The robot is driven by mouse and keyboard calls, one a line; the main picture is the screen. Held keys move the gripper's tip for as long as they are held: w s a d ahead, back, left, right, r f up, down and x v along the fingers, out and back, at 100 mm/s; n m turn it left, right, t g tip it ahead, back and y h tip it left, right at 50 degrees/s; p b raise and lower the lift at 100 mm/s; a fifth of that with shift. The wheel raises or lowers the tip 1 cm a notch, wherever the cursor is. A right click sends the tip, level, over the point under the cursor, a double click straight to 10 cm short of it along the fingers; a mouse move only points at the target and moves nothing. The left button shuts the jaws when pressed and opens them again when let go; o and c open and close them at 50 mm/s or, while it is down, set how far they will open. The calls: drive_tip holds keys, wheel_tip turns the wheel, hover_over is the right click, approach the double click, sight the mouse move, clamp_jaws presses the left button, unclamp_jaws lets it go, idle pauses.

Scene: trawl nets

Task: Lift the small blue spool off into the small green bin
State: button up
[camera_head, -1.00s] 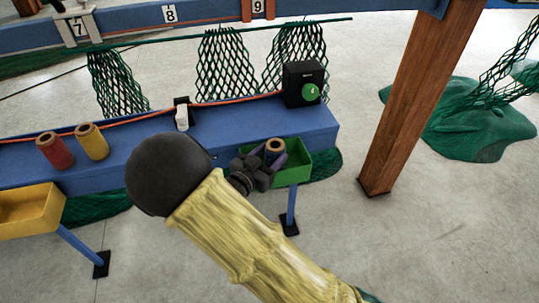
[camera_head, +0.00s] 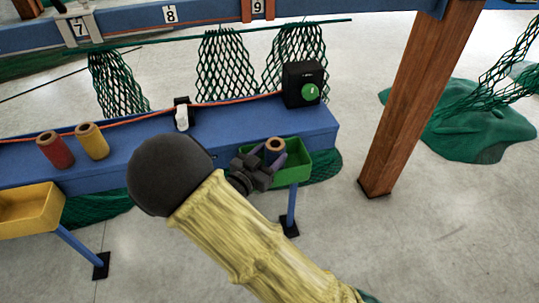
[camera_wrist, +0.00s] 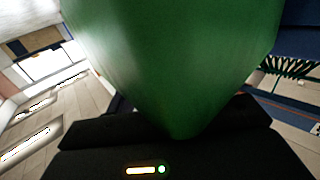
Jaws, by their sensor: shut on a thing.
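The blue spool (camera_head: 275,145) shows in the head view as a brown ring top, with its dark bluish body mostly hidden by the fingers. My gripper (camera_head: 271,157) is shut on it and holds it upright at the green bin. The small green bin (camera_head: 297,172) hangs at the right end of the blue bench. The spool appears over or within the bin's opening; I cannot tell whether it touches the bin floor. In the wrist view a large green surface (camera_wrist: 180,60), apparently the bin, fills the middle and hides the fingertips and spool.
A red spool (camera_head: 55,150) and a yellow spool (camera_head: 92,141) stand on the blue bench (camera_head: 240,122). A yellow bin (camera_head: 30,209) is at left. A black box with a green button (camera_head: 302,84) stands behind the green bin. A wooden post (camera_head: 415,100) rises at right.

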drive_tip(key=shift+s+d+f, duration=0.1)
drive_tip(key=shift+s+f, duration=0.1)
drive_tip(key=shift+f, duration=0.35)
drive_tip(key=shift+s+f, duration=0.15)
drive_tip(key=shift+f, duration=0.35)
drive_tip(key=o, duration=1.2)
drive_tip(key=shift+s+a, duration=0.4)
drive_tip(key=v, duration=0.5)
drive_tip(key=r+v, duration=0.1)
drive_tip(key=v, duration=0.4)
drive_tip(key=r+p+v, duration=0.1)
drive_tip(key=v, duration=0.5)
drive_tip(key=shift+w+a, duration=0.1)
drive_tip(key=shift+w, duration=0.1)
